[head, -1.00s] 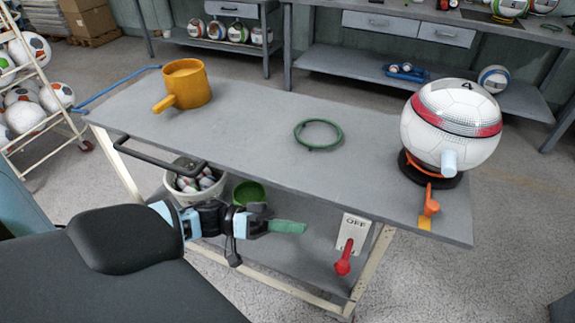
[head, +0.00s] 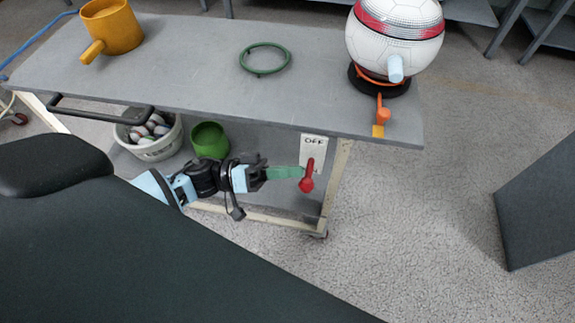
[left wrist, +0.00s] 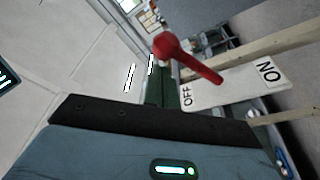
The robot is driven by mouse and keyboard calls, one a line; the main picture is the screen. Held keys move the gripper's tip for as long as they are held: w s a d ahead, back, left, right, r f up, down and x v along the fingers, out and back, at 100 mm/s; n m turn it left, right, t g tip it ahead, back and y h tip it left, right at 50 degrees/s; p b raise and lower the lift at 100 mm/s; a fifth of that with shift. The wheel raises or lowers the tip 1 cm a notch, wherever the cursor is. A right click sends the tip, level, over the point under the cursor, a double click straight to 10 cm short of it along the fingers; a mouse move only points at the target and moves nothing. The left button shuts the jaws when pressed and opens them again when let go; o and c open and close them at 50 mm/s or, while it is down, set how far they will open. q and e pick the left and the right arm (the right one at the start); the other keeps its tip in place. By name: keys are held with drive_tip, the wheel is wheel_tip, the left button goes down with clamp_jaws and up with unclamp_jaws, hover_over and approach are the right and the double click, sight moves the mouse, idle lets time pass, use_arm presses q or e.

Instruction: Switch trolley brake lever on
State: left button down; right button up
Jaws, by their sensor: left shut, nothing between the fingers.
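The red brake lever (head: 307,181) sticks out from a white plate (head: 314,147) under the trolley's edge, its knob hanging low in the head view. The plate reads OFF at its top there. In the left wrist view the lever (left wrist: 190,60) stands out in front of the plate (left wrist: 225,91), where both OFF and ON show. My left gripper (head: 299,172) is shut and empty, its green fingertips right beside the lever's knob. I cannot tell whether they touch it. My right gripper is not in view.
The trolley top (head: 190,60) carries an orange pot (head: 112,28), a green ring (head: 265,58) and a white-and-red ball-shaped press (head: 394,40). A bucket of balls (head: 160,140) and a green cup (head: 209,139) stand below.

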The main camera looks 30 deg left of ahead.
use_arm(q)
drive_tip(key=shift+f, duration=0.1)
drive_tip(key=shift+s+f+m, duration=0.15)
drive_tip(key=shift+f+m, duration=0.05)
drive_tip(key=shift+m, duration=0.3)
drive_tip(key=shift+s+f+b, duration=0.1)
drive_tip(key=shift+f+b, duration=0.05)
drive_tip(key=shift+b, duration=0.15)
wheel_tip(320, 180, down, 8)
drive_tip(key=m+g+h+b, duration=0.2)
drive_tip(key=m+g+b, duration=0.1)
drive_tip(key=m+b, duration=0.4)
drive_tip(key=s+m, duration=0.1)
drive_tip(key=m, duration=0.2)
drive_tip(key=shift+d, duration=0.2)
drive_tip(key=shift+f, duration=0.1)
